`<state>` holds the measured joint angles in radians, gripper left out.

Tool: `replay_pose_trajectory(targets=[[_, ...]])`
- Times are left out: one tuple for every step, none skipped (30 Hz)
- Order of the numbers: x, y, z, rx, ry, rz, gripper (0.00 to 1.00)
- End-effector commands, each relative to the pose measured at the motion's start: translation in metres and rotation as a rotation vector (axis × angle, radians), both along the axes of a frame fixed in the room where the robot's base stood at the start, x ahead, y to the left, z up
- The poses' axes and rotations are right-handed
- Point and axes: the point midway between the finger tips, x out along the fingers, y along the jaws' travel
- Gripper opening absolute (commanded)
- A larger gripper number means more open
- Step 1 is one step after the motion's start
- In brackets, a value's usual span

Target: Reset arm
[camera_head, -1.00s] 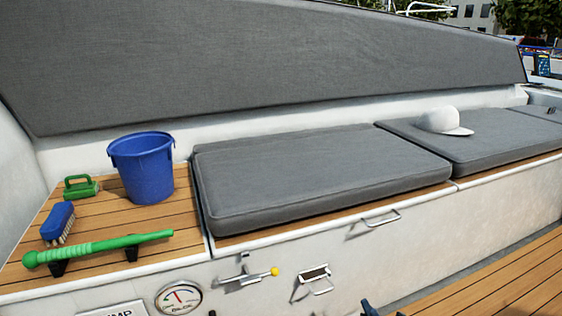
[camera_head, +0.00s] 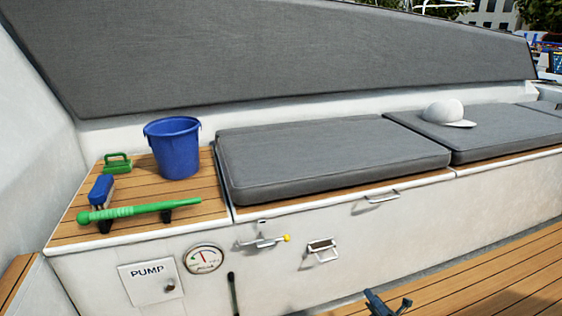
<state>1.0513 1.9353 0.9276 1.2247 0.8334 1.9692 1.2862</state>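My gripper (camera_head: 386,303) shows only in part at the bottom edge of the head view, right of the middle. Its dark fingers stand apart with a gap between them, and I see nothing held there. It is over the wooden floor (camera_head: 470,273), away from the bench. The rest of my arm is out of view.
The bench's wooden top (camera_head: 135,200) bears a blue bucket (camera_head: 173,148), green-handled tool (camera_head: 117,163), blue brush (camera_head: 101,190) and green bar (camera_head: 125,212). A white cap (camera_head: 447,113) lies on grey cushions. A lever (camera_head: 263,241), latch (camera_head: 321,250) and gauge (camera_head: 204,259) line the front.

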Motion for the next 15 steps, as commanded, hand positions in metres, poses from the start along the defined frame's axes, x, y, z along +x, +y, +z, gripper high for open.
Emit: replay_pose_trajectory(targets=[[0.002,0.005,0.012,-0.026,-0.006,0.013,0.30],[0.002,0.008,0.016,-0.041,-0.009,0.021,0.30],[0.003,0.013,0.024,-0.063,-0.014,0.032,0.30],[0.004,0.017,0.028,-0.080,-0.017,0.040,0.30],[0.005,0.021,0.034,-0.099,-0.022,0.048,0.30],[0.005,0.026,0.041,-0.123,-0.028,0.059,0.30],[0.006,0.031,0.048,-0.145,-0.034,0.070,0.30],[0.006,0.035,0.054,-0.168,-0.040,0.080,0.30],[0.007,0.042,0.064,-0.200,-0.050,0.094,0.30],[0.007,0.048,0.072,-0.229,-0.058,0.107,0.30],[0.007,0.055,0.081,-0.259,-0.068,0.120,0.30],[0.006,0.064,0.093,-0.303,-0.084,0.140,0.30],[0.006,0.071,0.103,-0.339,-0.097,0.154,0.30],[0.005,0.078,0.112,-0.376,-0.111,0.170,0.30],[0.003,0.088,0.124,-0.426,-0.132,0.189,0.30]])
